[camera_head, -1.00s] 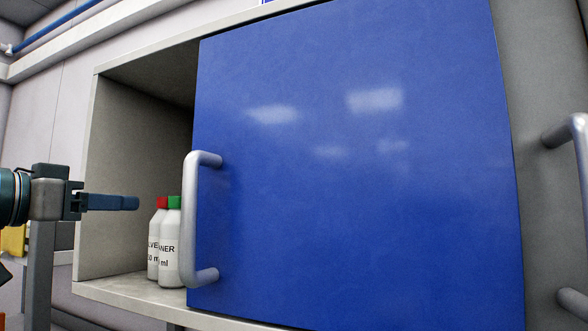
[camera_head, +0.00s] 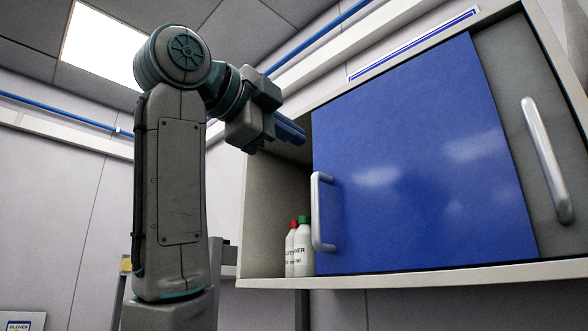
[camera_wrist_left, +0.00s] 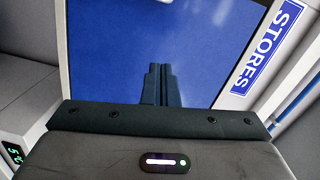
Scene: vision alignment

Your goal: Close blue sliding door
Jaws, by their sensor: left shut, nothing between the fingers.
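The blue sliding door (camera_head: 410,160) covers the middle of a wall cabinet, with the cabinet's left part open. Its silver vertical handle (camera_head: 318,212) stands at the door's left edge. My left gripper (camera_head: 298,134) is shut and empty, above and left of the handle, by the door's upper left edge. Contact with the door cannot be told. In the left wrist view the closed fingers (camera_wrist_left: 161,85) lie in front of the blue door (camera_wrist_left: 110,45). My right gripper is in neither view.
Two white bottles, one red-capped (camera_head: 291,245) and one green-capped (camera_head: 304,245), stand in the open part beside the handle. A grey door (camera_head: 515,70) with its own handle (camera_head: 545,160) is at right. A STORES sign (camera_wrist_left: 267,47) shows in the wrist view.

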